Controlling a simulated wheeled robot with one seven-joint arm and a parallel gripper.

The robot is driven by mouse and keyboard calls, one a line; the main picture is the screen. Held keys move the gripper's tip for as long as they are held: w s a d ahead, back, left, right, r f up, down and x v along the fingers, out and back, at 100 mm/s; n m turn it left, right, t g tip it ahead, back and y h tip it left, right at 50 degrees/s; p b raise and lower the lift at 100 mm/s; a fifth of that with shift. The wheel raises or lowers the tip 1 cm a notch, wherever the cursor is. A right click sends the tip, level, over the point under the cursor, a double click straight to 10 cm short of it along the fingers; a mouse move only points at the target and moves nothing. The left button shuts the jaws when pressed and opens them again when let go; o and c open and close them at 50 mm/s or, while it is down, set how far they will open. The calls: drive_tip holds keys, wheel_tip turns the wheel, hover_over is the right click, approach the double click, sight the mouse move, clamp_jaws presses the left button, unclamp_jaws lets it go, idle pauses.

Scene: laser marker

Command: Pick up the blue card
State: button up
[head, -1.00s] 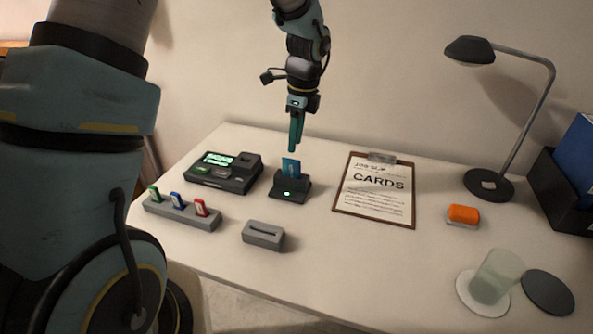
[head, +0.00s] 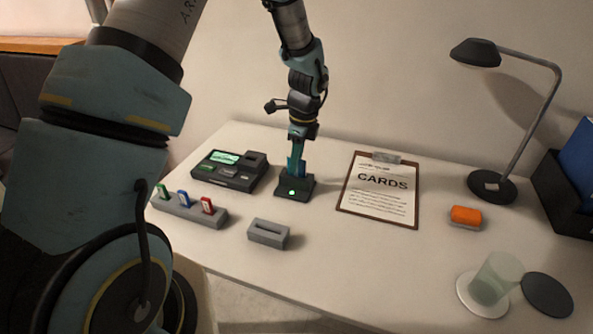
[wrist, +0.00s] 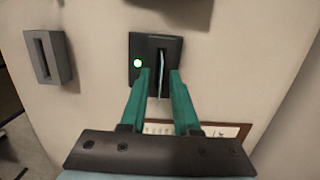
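A dark device with a green screen (head: 229,170) is left of the block. In front are a grey rack (head: 188,210) with green, blue and red pieces and a grey slotted block (head: 268,233). A CARDS clipboard (head: 379,188) lies to the right. A lamp, orange item and glass stand farther right.

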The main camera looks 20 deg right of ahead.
clamp_jaws()
idle(1.2)
